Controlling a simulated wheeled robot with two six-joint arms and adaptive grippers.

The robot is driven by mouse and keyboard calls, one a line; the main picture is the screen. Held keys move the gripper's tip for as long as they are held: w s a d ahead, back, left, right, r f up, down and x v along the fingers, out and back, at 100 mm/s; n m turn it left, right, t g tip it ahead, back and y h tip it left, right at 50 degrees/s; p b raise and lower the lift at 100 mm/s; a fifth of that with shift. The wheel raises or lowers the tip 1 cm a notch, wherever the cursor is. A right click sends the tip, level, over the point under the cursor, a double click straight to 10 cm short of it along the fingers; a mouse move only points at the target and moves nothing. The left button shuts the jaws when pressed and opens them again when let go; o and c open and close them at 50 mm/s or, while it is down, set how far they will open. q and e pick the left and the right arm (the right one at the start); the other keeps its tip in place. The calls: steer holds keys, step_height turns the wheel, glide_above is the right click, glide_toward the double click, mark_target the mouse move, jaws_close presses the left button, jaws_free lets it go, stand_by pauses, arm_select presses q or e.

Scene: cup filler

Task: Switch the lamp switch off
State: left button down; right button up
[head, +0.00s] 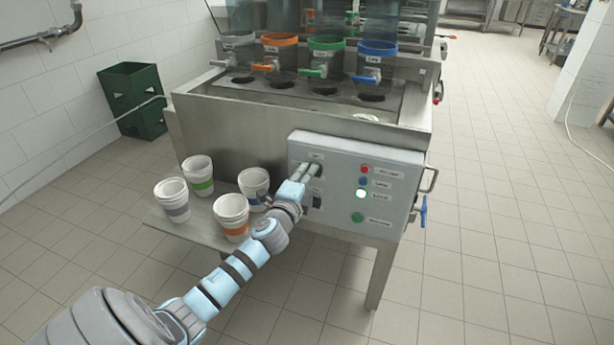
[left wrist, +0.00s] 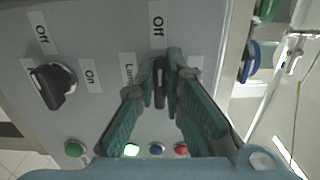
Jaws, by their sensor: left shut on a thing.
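The grey control panel (head: 335,150) is on the front of the steel machine. My left gripper (head: 306,174) is at its upper left knob, fingertips at the panel face. In the left wrist view, my left gripper (left wrist: 161,75) is shut on a dark switch knob (left wrist: 160,88), with a finger on each side. The knob stands lengthwise, in line with an "Off" label (left wrist: 158,18). A partly hidden label (left wrist: 128,70) beside it seems to begin with "L". A second black knob (left wrist: 53,86) is free and turned at a slant. My right gripper is out of view.
A bright lit indicator (head: 361,194) is on the panel, with red (head: 365,169), blue (head: 363,181) and green (head: 357,217) ones near it. Several cups, one with an orange band (head: 232,214), stand on a shelf (head: 190,233) beside my left arm.

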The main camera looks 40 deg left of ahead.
arm_select(q)
steer(key=shift+f, duration=0.1)
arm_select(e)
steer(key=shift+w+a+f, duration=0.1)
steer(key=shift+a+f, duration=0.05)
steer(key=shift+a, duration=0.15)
arm_select(q)
steer(key=c, duration=1.7)
jaws_free()
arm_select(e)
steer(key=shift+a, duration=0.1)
arm_select(q)
steer(key=v, duration=1.2)
steer(key=shift+n, duration=0.3)
